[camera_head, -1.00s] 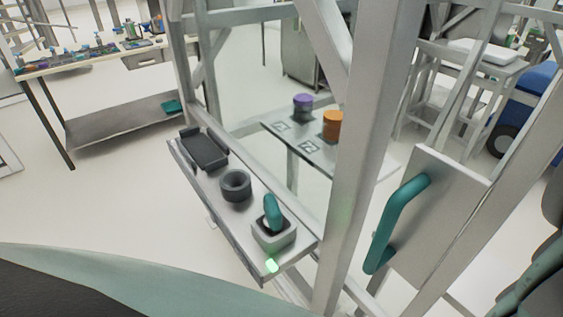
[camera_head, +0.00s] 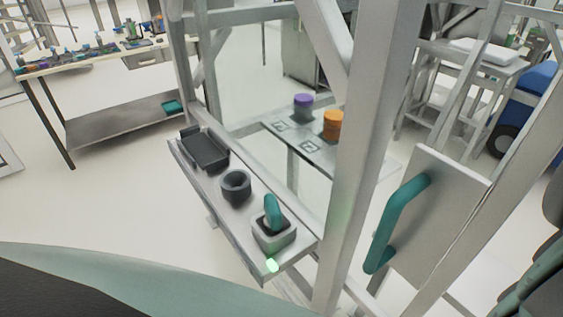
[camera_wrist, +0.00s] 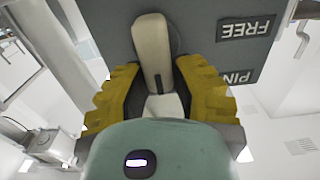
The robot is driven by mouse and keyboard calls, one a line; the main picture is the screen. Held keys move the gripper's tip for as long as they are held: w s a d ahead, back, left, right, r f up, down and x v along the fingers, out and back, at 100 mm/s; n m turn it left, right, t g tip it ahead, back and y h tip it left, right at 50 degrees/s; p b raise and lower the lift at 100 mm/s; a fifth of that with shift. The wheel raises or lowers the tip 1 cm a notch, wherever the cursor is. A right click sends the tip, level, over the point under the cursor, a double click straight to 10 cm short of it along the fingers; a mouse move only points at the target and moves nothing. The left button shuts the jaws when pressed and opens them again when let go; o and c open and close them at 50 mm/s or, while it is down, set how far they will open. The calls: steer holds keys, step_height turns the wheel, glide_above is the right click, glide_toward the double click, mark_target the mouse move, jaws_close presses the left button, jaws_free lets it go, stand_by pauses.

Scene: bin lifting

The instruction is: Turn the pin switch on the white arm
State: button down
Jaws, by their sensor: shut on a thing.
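In the wrist view a pale, white lever (camera_wrist: 150,38) with a rounded end lies upright in the picture, tilted slightly left, in front of a dark grey panel (camera_wrist: 205,25). The panel carries two upside-down labels to the right of the lever, FREE (camera_wrist: 247,27) and PIN (camera_wrist: 240,77). My gripper (camera_wrist: 158,70), with yellow ridged fingers, is shut on the lever, one finger on each side. The lever's lower part is partly hidden by my gripper. I cannot make out the lever or my gripper in the head view.
In the head view a metal frame post (camera_head: 365,150) rises in front. A shelf (camera_head: 204,185) holds a black tray, a dark ring and a teal-topped switch. A plate with a teal handle (camera_head: 397,222) stands at right. A workbench (camera_head: 90,62) stands back left; open floor lies before it.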

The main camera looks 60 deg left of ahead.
steer(key=shift+a+f, duration=0.1)
steer(key=shift+a, duration=0.05)
steer(key=n+b, duration=0.3)
steer(key=shift+a+f, duration=0.25)
steer(key=shift+a, duration=0.1)
steer(key=shift+s+a+f+n+b, duration=0.1)
steer(key=shift+a+f+n+b, duration=0.2)
steer(key=shift+n+b, duration=2.15)
steer(key=shift+w+a+f+n+b, duration=0.1)
steer(key=shift+a+f+n+b, duration=0.2)
steer(key=shift+n+b, duration=2.15)
steer(key=shift+s+a+f+n+b, duration=0.15)
steer(key=shift+f+n+b, duration=0.25)
steer(key=shift+n+b, duration=2.05)
steer(key=shift+n, duration=0.25)
steer(key=c, duration=0.8)
jaws_free()
steer(key=shift+r, duration=0.1)
